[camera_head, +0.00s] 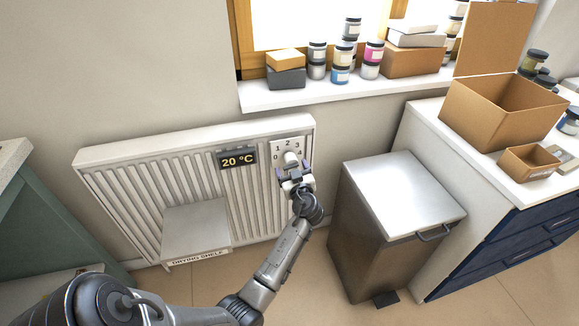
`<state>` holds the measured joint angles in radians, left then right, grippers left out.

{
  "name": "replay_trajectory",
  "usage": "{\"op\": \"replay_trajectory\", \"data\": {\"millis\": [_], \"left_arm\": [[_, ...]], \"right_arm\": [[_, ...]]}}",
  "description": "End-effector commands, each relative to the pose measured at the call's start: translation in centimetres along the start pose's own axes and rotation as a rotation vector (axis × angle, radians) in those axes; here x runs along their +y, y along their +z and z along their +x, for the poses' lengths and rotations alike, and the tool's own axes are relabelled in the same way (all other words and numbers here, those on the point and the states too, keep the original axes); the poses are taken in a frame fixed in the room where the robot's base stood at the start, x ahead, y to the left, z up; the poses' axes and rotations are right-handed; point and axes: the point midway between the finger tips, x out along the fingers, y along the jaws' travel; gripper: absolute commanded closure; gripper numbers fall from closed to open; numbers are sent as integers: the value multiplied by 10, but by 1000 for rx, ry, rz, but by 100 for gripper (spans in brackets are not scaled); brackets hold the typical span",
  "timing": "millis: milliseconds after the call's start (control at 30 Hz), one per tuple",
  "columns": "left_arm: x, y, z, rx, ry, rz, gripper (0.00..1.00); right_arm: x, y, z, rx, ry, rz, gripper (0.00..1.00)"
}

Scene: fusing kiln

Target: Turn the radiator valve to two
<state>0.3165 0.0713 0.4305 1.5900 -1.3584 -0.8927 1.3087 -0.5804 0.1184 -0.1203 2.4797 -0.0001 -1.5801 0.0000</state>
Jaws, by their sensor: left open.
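The white radiator (135,157) hangs on the wall under the window sill. Its valve knob (291,157) is a small light knob on a pale dial plate (279,144) at the radiator's upper right. The digits 0, 1, 2 and 4 can be read around the knob; which one it points to I cannot tell. My left gripper (293,169) is open in front of the dial, with its fingers at the lower part of the knob. The fingers hide the knob's lower part, and contact cannot be told. My right gripper is not in view.
A display reading 20 °C (238,159) sits left of the dial. A drying shelf (196,228) juts from the radiator's lower front. A metal bin (402,193) stands close on the right, beside a white-topped cabinet (437,137). Jars and boxes stand on the sill (300,94).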

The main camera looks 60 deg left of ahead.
Motion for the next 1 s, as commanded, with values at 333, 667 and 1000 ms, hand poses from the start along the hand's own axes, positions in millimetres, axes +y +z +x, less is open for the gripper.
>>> {"op": "replay_trajectory", "data": {"millis": [333,667,1000], "left_arm": [[0,0,29,1,-1,0,19],[0,0,31,0,-1,0,19],[0,0,31,0,-1,0,49]], "right_arm": [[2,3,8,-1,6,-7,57],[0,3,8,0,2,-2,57],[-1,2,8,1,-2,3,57]]}}
